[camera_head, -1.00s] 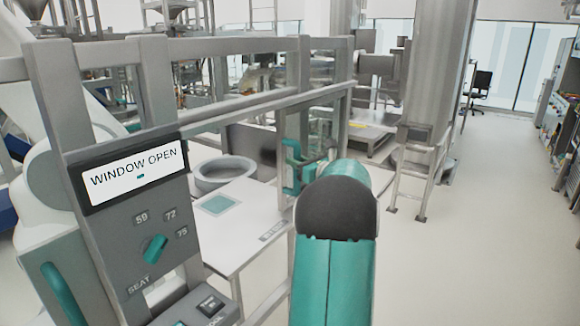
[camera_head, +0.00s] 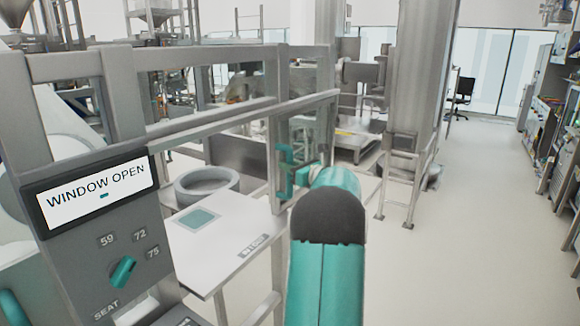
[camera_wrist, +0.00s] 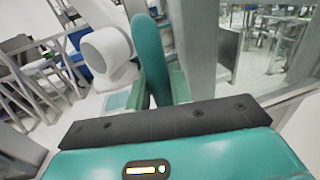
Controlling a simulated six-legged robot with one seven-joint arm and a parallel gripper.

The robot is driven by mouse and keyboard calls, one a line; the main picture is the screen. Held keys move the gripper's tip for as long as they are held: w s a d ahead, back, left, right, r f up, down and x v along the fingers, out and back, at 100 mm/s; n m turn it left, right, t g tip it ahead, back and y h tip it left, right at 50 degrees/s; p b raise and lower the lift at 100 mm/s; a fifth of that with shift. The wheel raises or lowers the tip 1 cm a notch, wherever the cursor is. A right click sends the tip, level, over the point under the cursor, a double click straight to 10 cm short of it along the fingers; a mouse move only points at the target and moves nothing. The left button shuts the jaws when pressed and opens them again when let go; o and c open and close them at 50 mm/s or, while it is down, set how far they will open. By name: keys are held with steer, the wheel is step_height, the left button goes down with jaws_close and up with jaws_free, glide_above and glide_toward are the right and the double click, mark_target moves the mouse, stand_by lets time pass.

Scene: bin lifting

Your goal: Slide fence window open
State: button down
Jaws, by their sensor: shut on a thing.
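The fence window (camera_head: 308,125) is a clear pane in a grey frame, standing at the right end of the grey fence in the head view. Its teal upright handle (camera_head: 284,170) is on the frame's near edge. It also shows in the wrist view as a rounded teal bar (camera_wrist: 150,50). My gripper (camera_head: 303,180) is shut on the handle, at the end of my teal arm. In the wrist view my gripper (camera_wrist: 163,92) has its fingers around the lower part of the bar, which partly hides them. The panel display (camera_head: 100,197) reads "WINDOW OPEN".
Behind the fence rail stand a white table (camera_head: 225,235) and a round grey ring-shaped bin (camera_head: 207,185). The control panel (camera_head: 110,255) with a teal knob is close at the left. A large steel column (camera_head: 422,70) stands behind. The floor on the right is clear.

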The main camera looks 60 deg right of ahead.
steer(key=c, duration=1.3)
jaws_free()
steer(key=s+a, duration=0.2)
steer(key=s, duration=1.1)
steer(key=shift+s+a, duration=0.2)
steer(key=shift+s, duration=0.1)
